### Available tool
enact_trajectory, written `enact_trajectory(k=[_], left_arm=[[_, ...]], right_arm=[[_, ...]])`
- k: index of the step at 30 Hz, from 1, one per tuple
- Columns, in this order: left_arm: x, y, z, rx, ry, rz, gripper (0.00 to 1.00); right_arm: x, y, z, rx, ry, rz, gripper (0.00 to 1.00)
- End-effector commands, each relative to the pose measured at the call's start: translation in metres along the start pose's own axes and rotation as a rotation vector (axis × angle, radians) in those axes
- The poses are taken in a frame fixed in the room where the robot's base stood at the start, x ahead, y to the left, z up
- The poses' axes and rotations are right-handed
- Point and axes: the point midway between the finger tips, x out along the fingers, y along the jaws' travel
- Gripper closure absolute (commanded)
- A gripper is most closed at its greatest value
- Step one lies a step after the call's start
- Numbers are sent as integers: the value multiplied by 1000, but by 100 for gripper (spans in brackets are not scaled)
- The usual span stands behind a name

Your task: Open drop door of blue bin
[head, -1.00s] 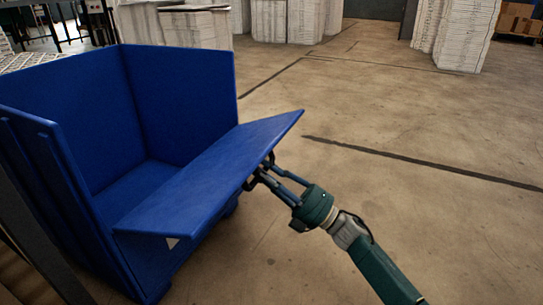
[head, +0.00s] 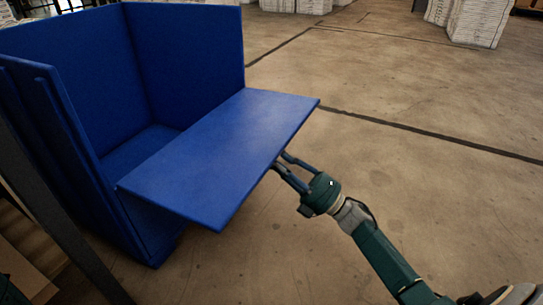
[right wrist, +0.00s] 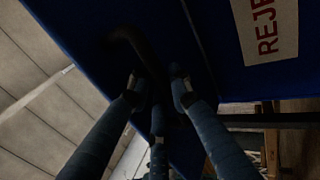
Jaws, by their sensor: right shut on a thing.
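The blue bin (head: 186,52) stands at the left in the head view, its inside empty where visible. Its drop door (head: 222,152) is folded outward and lies roughly level, hinged along its lower inner edge. My right gripper (head: 279,162) is at the door's outer edge, with its fingertips partly hidden under the door. In the right wrist view my right gripper's fingers (right wrist: 158,88) are against the dark blue underside of the door (right wrist: 220,60), shut on a dark part that looks like a handle. My left gripper is not in view.
A white label with red letters (right wrist: 268,28) shows on the blue surface in the right wrist view. White stacks (head: 465,20) stand far back on the floor. The concrete floor (head: 400,110) right of the bin is clear. A dark post (head: 50,210) is at the near left.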

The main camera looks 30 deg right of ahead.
Motion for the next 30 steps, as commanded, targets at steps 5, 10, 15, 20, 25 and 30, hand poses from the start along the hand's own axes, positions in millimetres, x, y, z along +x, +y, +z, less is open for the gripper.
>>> enact_trajectory(k=[5, 10, 15, 20, 25, 30], left_arm=[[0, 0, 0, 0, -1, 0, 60], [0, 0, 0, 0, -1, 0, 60], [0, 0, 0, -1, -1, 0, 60], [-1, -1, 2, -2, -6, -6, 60], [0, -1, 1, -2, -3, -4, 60], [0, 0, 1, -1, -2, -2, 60]], right_arm=[[-3, 2, -1, 4, 4, 4, 100], [-4, 2, 0, 3, 3, 4, 69], [-2, 2, 0, 2, 3, 4, 64], [-3, 2, 0, 1, 3, 4, 64], [-23, 1, 0, 3, 0, 0, 64], [-60, 0, 0, 2, -2, -2, 64]])
